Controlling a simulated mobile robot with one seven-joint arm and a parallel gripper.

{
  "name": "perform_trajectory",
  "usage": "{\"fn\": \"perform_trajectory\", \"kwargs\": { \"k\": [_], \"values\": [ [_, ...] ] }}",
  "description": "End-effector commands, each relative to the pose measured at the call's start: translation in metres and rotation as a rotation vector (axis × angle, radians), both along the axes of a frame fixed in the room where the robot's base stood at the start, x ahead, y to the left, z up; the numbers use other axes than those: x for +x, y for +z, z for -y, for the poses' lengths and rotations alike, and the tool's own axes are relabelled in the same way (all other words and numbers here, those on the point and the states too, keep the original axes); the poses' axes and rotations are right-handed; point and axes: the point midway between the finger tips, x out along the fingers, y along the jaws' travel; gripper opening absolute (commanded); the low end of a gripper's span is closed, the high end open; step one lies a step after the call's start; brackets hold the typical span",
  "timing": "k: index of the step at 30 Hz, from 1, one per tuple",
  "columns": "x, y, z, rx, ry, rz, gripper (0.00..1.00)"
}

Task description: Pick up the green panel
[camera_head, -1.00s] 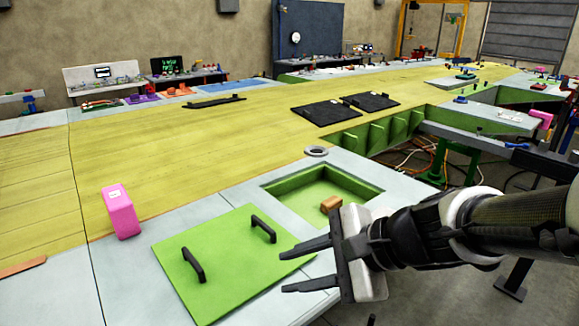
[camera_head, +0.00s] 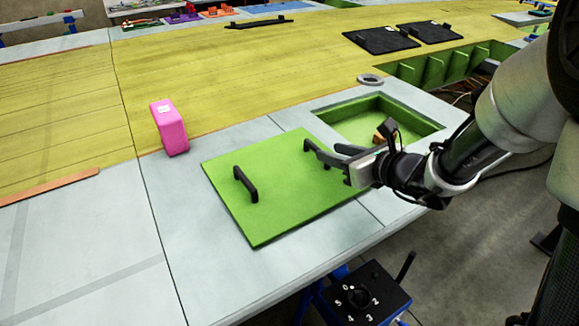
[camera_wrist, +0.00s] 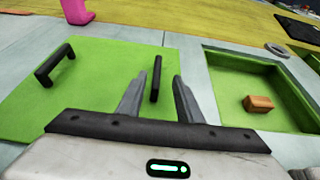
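The green panel (camera_head: 275,207) lies flat on the grey table border, left of a green recess. It bears two black handles, a left one (camera_head: 245,184) and a right one (camera_head: 318,152). My gripper (camera_head: 322,154) is at the right handle. In the wrist view my gripper (camera_wrist: 156,92) has its two fingers apart, one on each side of the right handle (camera_wrist: 156,79). I cannot tell whether they touch it. The left handle (camera_wrist: 54,65) stands free, and the panel also shows in the wrist view (camera_wrist: 95,85).
A green-lined recess (camera_head: 425,110) holds a small brown block (camera_head: 380,138). A pink block (camera_head: 169,127) stands left of the panel. A grey ring (camera_head: 370,79) and black plates (camera_head: 381,40) lie farther back. A dark control box (camera_head: 362,297) is below the table's front edge.

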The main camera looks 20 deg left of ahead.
Motion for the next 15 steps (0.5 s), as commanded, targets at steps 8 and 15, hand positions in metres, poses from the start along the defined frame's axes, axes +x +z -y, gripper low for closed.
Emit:
{"fn": "perform_trajectory", "kwargs": {
  "k": [8, 15],
  "values": [
    [0.011, -0.007, -0.017, -0.001, 0.001, 0.000, 0.33],
    [0.029, -0.020, -0.045, -0.001, 0.001, -0.002, 0.33]
  ]
}}
